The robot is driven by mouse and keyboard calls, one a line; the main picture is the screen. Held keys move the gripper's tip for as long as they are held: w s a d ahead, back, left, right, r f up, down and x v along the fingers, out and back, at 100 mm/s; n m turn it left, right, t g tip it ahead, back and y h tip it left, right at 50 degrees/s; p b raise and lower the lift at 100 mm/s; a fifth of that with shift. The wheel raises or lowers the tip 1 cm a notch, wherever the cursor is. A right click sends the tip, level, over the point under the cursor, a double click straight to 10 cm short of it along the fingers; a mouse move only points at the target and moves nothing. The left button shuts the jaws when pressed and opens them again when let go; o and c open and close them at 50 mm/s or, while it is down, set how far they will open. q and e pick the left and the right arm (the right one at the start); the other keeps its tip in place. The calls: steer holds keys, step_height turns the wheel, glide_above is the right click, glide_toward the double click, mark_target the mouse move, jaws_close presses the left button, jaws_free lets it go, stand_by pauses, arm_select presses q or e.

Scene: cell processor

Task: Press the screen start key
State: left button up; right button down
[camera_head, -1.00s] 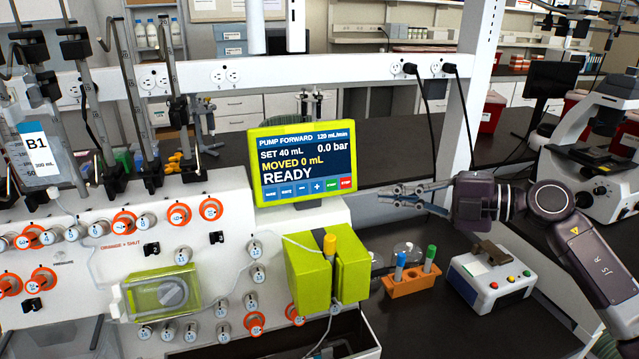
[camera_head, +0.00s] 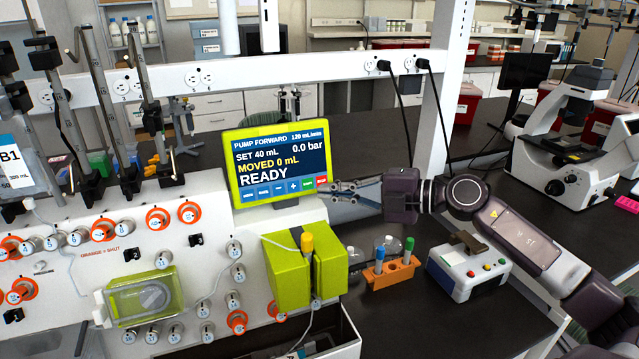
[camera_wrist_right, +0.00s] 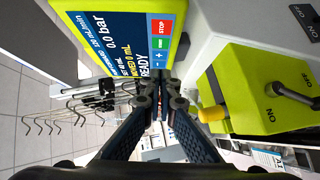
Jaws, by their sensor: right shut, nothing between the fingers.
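The lime-framed screen (camera_head: 280,146) reads PUMP FORWARD, SET 40 mL, MOVED 0 mL and READY. Along its bottom edge is a row of keys: blue ones, then the green start key (camera_head: 307,183) and the red stop key (camera_head: 322,181) at the right end. In the right wrist view the start key (camera_wrist_right: 160,46) sits beside the red one. My right gripper (camera_head: 335,187) is shut and empty, its tips just right of the screen's lower right corner. In the wrist view the tips (camera_wrist_right: 163,88) are below the key row; contact cannot be told. My left gripper is out of view.
A lime valve block (camera_head: 290,275) with a yellow-capped piece stands below the screen. An orange tube rack (camera_head: 388,275) and a white box with coloured buttons (camera_head: 465,272) sit below my right arm. A white post (camera_head: 440,110) rises behind.

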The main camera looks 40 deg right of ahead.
mark_target(303, 185)
steer(key=w, duration=0.2)
steer(key=w+p, duration=0.1)
steer(key=shift+w+d+f, duration=0.15)
steer(key=shift+w+f, duration=0.2)
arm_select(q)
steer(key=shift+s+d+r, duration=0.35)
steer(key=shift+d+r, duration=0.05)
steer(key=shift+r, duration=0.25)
arm_select(e)
steer(key=shift+w+f, duration=0.25)
steer(key=shift+w, duration=0.2)
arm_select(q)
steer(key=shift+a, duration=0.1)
